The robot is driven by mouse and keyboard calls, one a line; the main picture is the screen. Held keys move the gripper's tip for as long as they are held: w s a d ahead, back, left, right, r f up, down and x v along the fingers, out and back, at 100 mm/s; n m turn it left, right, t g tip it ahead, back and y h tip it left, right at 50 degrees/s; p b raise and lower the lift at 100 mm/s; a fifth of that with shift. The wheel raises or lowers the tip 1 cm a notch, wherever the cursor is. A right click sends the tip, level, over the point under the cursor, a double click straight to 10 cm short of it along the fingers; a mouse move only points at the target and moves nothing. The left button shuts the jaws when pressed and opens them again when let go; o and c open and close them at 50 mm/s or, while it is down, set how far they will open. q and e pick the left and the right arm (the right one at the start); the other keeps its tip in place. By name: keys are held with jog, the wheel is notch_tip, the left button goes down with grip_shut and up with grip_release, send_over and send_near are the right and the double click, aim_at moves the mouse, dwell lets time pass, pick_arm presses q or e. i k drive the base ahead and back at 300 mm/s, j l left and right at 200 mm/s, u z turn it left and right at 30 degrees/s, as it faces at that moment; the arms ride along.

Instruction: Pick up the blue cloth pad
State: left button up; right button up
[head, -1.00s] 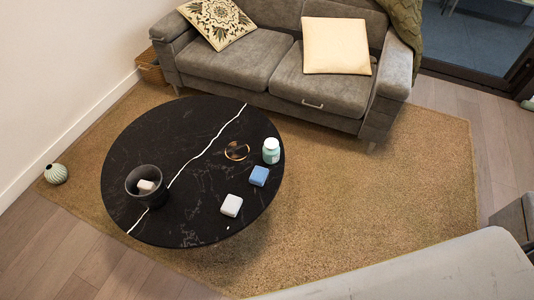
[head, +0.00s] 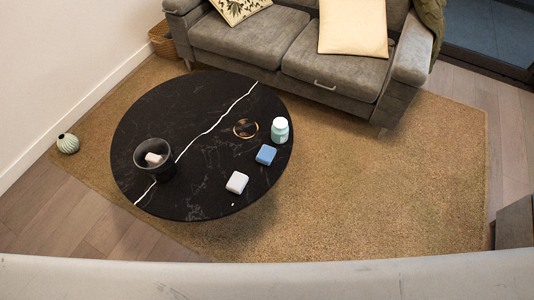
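The blue cloth pad (head: 266,155) is a small blue block with a paler edge. It lies flat on the round black marble table (head: 205,185), near the table's right side. A white pad (head: 237,182) of similar size lies a little to its lower left, apart from it. A jar with a white lid and teal body (head: 280,131) stands just above and to the right of the blue pad. Neither of my grippers shows in the head view.
A dark cup (head: 147,172) with a pale block inside stands at the table's left. A gold ring-like item (head: 245,129) lies near the jar. A grey sofa (head: 240,44) stands behind the table. Tan rug (head: 400,180) lies open to the right. A ribbed vase (head: 68,143) stands left.

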aim_at(266, 155)
jog(key=j+z, duration=0.7)
jog(key=z, duration=0.15)
